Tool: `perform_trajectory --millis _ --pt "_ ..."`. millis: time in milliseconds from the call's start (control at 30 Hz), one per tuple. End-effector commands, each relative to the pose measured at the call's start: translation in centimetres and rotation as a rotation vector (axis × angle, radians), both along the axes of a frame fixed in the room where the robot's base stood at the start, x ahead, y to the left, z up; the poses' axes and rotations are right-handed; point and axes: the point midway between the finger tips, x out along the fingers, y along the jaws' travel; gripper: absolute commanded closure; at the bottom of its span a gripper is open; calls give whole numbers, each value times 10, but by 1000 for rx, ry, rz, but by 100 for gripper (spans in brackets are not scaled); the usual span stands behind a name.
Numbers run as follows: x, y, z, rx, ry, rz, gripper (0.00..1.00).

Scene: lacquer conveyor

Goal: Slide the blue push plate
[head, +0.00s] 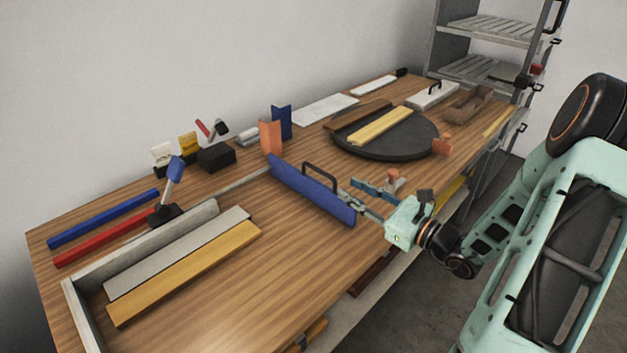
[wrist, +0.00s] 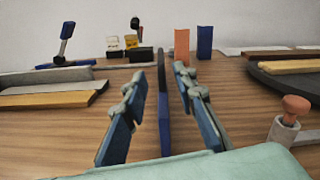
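The blue push plate (head: 308,189) stands on edge on the wooden table in the head view, with a dark handle (head: 320,170) on it. My gripper (head: 349,190) is at the plate's near right end, with its fingers spread. In the wrist view my gripper (wrist: 159,80) is open, one finger left and one right. The plate (wrist: 163,118) shows there nearly edge-on, in the gap between the fingers, with room on both sides. I cannot tell how far the fingertips reach past the plate's end.
Grey and yellow strips (head: 185,272) lie inside a low grey frame (head: 75,303) at the table's left. A dark turntable (head: 400,148) with strips stands beyond the plate. An orange-topped clamp (wrist: 290,117) is right of my gripper. Bare wood (head: 265,270) lies left of the plate.

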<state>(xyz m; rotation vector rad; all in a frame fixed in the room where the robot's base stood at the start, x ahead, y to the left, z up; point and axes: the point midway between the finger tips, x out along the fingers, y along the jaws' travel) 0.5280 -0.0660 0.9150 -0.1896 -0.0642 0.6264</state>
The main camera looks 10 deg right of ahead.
Motion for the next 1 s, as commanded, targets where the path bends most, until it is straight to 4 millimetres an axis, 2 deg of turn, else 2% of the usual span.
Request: perform_trajectory --millis 167,400,600,1000 --pt "18 15 0 -1 -2 5 74" --pt "56 42 0 -1 -1 5 74" --pt "78 57 0 -2 1 3 74" --pt "85 63 0 -1 1 2 74"
